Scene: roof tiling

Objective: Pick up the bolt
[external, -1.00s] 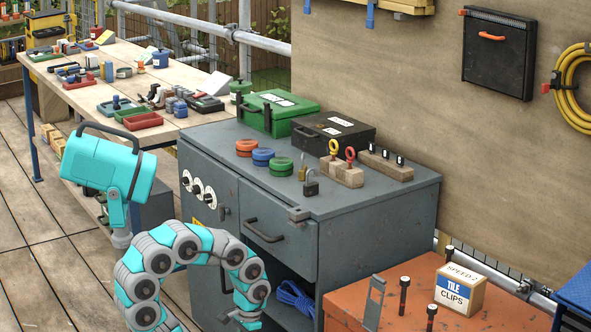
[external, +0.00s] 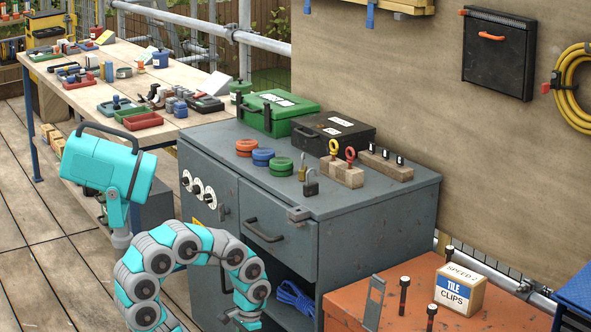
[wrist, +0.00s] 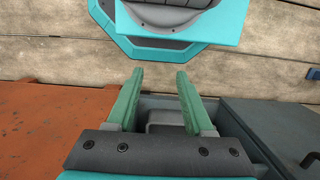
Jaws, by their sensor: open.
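Dark upright bolts stand on the orange surface (external: 350,302) at the lower right of the external view. One bolt (external: 404,295) is left of the tile clips box, another (external: 431,317) is nearer the bottom edge, and a third (external: 449,253) shows behind the box. My gripper (wrist: 160,76) is open in the wrist view, its two green fingers apart with nothing between them. In the external view my gripper is low in front of the grey cabinet, partly cut off by the bottom edge and left of the bolts. No bolt shows in the wrist view.
The tile clips box (external: 459,291) and a flat grey metal piece (external: 375,302) stand near the bolts. The grey cabinet (external: 345,230) rises behind the orange surface, with padlocks (external: 311,186) and cases on top. A blue rope (external: 295,297) lies in its open shelf.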

